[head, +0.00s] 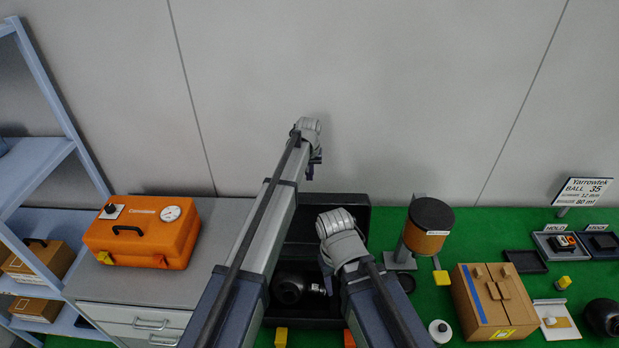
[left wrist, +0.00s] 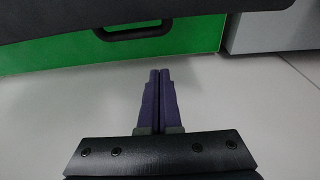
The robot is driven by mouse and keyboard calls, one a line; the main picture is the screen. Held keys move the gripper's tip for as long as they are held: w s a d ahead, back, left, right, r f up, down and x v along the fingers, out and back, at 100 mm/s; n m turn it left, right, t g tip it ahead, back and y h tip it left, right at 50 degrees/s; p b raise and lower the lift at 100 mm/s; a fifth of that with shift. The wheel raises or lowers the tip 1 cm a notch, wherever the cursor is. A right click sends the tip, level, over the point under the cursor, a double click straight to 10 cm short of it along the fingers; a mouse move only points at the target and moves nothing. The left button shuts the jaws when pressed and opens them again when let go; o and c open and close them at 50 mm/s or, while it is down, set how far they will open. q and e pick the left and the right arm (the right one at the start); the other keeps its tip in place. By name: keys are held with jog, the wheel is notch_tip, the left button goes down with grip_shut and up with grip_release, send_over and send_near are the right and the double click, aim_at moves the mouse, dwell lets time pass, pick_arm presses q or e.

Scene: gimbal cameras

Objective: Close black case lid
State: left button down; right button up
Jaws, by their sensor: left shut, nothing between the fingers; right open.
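The black case (head: 310,322) stands on the green table top, with its lid (head: 361,212) raised at the back near the wall. A dark round ball-shaped item (head: 288,288) lies in the case. My left gripper (head: 317,160) is above and behind the raised lid, near the wall. In the left wrist view, its purple fingers (left wrist: 159,75) are shut and empty, apart from a dark panel edge (left wrist: 120,15) and a black handle (left wrist: 135,32). My right gripper (head: 326,280) is open over the case, partly hidden by its own wrist. My arms cover much of the case.
An orange case (head: 145,236) sits on the grey drawer cabinet (head: 140,285) to the left. The grey wall (head: 400,90) is close behind.

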pick_arm(q)
jog(key=f+b, duration=0.1)
jog(key=s+f+b, duration=0.1)
jog(key=f+b, duration=0.1)
jog(key=s+f+b, duration=0.1)
jog(key=f, duration=0.1)
jog(key=shift+f, duration=0.25)
dwell(0.3)
jog(key=shift+s+r, duration=0.15)
